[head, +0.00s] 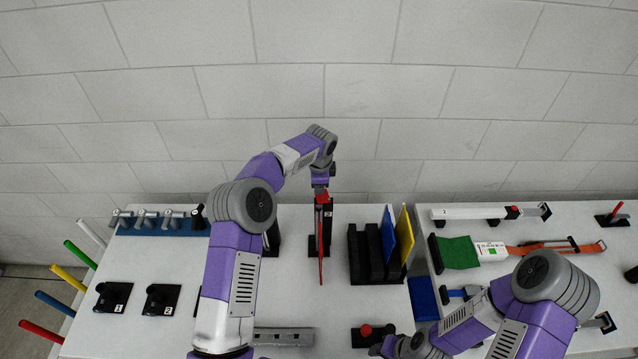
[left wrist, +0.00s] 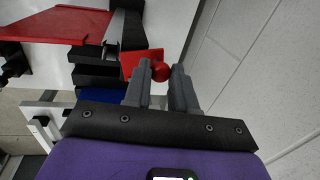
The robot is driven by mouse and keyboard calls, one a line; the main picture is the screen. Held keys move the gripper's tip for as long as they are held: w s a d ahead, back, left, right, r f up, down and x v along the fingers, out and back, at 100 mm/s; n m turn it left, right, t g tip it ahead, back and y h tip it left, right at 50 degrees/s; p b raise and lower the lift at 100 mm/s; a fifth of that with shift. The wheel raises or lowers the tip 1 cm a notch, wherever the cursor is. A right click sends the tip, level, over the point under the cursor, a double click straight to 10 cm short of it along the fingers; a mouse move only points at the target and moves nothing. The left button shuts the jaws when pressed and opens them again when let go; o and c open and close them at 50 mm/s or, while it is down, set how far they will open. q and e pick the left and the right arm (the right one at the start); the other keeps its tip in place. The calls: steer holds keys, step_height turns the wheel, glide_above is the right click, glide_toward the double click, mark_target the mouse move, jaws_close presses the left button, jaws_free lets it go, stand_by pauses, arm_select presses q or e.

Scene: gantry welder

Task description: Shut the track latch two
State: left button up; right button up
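The latch marked 2 (head: 327,210) is a dark upright block with a long red part (head: 322,235), standing at the back middle of the table under my left gripper. My left gripper (head: 321,190) points down at the top of it. In the left wrist view, a round red knob (left wrist: 161,71) sits between the tips of the partly closed fingers and fills the gap, so the gripper looks shut on it. The red plate (left wrist: 55,25) shows at the upper left there.
A black rack with blue and yellow plates (head: 404,235) stands just right of the latch. A blue rail of grey clamps (head: 160,225) lies at the back left. A black base with a red knob (head: 366,331) is near the front. The wall is close behind.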

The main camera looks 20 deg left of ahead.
arm_select(q)
jaws_close()
